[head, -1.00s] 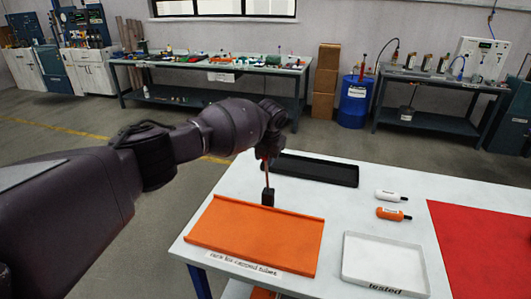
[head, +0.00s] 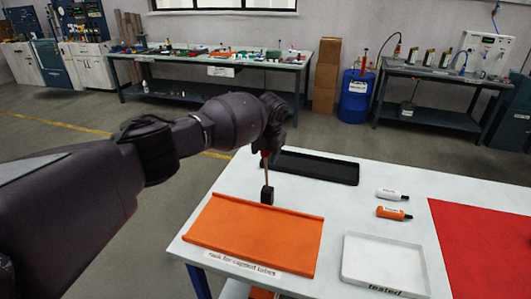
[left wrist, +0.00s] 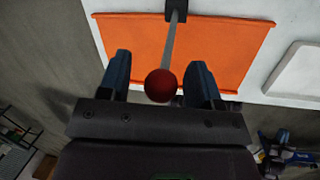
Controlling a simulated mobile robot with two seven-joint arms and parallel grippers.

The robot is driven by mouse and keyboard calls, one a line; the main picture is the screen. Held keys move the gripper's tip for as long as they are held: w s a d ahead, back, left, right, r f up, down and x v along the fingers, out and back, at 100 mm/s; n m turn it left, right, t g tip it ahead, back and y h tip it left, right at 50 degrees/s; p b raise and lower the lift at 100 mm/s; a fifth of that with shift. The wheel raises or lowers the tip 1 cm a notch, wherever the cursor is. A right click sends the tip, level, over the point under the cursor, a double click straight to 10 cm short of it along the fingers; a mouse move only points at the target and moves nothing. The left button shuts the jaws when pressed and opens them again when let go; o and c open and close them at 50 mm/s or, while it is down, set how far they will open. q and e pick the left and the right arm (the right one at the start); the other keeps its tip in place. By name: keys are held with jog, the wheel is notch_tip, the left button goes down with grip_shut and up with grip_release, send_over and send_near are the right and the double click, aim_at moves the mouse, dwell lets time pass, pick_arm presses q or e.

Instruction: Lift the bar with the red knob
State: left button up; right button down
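The bar is a thin rod (head: 267,178) rising from a small black block (head: 267,196) at the back edge of the orange rack (head: 250,232). In the left wrist view the grey rod (left wrist: 169,45) runs from the block (left wrist: 176,8) to a round red knob (left wrist: 160,85). My left gripper (left wrist: 158,78) is open, with one blue finger on each side of the knob and small gaps showing. In the head view my left gripper (head: 268,150) is above the block and largely hides the knob. My right gripper is not in view.
A black tray (head: 335,179) lies behind the rack. A white bottle (head: 391,195) and an orange bottle (head: 394,213) lie to the right. A white tray marked "tested" (head: 346,268) is at the front, and a red mat (head: 480,245) is at the right.

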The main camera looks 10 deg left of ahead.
pick_arm(q)
jog(key=shift+s, duration=0.1)
jog(key=v, duration=1.1)
